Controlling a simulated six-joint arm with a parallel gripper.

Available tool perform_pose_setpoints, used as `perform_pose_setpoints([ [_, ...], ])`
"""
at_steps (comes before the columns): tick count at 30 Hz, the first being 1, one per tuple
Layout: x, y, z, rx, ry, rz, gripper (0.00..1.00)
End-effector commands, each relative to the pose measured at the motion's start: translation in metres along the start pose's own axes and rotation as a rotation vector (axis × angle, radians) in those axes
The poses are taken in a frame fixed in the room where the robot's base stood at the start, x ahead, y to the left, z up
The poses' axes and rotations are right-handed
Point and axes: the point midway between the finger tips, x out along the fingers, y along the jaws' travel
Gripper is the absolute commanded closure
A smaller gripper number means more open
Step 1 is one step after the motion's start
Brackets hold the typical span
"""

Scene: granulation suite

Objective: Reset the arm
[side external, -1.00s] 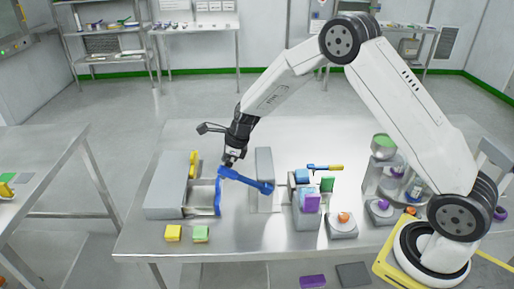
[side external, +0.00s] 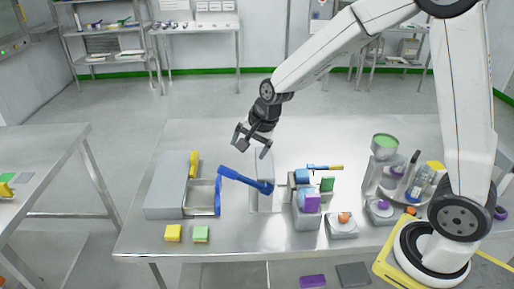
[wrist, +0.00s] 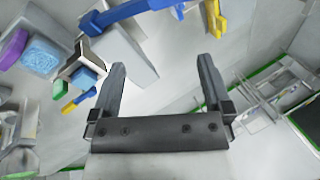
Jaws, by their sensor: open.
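My gripper (side external: 251,148) hangs in the air above the far middle of the steel table (side external: 200,135). In the wrist view its two fingers stand wide apart with nothing between them (wrist: 162,68). A blue bar-like handle (side external: 245,181) reaches from the grey upright block (side external: 264,165) toward the grey box (side external: 168,185), below my gripper and apart from it. Blue also shows at the top of the wrist view (wrist: 130,12).
The grey box has an open drawer (side external: 202,196) with a blue front. A holder (side external: 307,219) with coloured blocks stands right of centre. Glassware and a green-topped vessel (side external: 385,143) stand near my base.

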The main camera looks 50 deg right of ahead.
Motion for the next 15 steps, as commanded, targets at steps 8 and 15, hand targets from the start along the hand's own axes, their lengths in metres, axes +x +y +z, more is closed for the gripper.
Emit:
perform_pose_setpoints([
  [8,-0.018,0.067,0.026,-0.495,-0.009,0.078,0.00],
  [15,-0.028,0.124,0.048,-0.891,-0.053,0.139,0.00],
])
